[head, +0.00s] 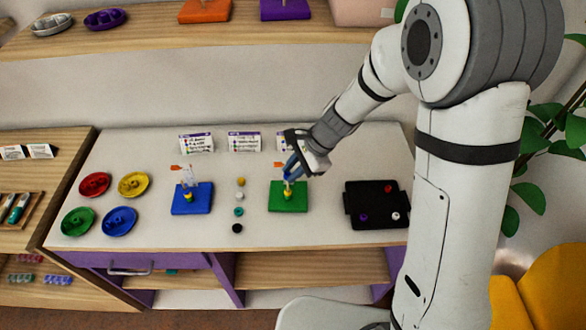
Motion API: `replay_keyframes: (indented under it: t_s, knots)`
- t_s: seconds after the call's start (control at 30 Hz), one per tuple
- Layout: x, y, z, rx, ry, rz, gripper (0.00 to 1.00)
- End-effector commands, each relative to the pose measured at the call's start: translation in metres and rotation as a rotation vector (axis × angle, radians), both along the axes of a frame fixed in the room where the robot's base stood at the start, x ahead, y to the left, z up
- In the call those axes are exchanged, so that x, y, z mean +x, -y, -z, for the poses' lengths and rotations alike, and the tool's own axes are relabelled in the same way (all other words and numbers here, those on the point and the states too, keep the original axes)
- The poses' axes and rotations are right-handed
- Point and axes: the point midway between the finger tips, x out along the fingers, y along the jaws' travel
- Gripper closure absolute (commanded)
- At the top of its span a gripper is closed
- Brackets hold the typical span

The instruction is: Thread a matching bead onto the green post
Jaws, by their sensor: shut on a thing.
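A green board (289,206) stands on the table, with thin posts rising from it. A yellow bead (287,195) sits low at its middle. The posts are small and partly covered by my gripper, so I cannot tell which is the green post. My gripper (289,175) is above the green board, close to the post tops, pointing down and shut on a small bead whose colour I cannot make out. Loose beads lie in a column left of the board: tan (240,181), white (240,195), teal (239,212) and black (237,228).
A blue board (192,206) with posts and a yellow bead stands to the left. Red (95,184), yellow (133,184), green (77,221) and blue (119,221) dishes are further left. A black tray (375,214) with beads is at right. Cards stand behind.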

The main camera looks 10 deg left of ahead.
Motion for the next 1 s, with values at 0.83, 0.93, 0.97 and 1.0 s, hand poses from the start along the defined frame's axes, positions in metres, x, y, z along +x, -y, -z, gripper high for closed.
replay_keyframes:
  t_s: [0.83,0.93,0.97,1.0]
  knots:
    - [0.000,-0.001,0.012,-0.001,0.000,-0.001,1.00]
    - [0.000,-0.001,0.015,-0.001,0.000,-0.001,1.00]
    - [0.000,-0.001,0.016,-0.001,0.000,-0.001,1.00]
    - [-0.001,-0.001,0.017,-0.001,0.000,-0.001,1.00]
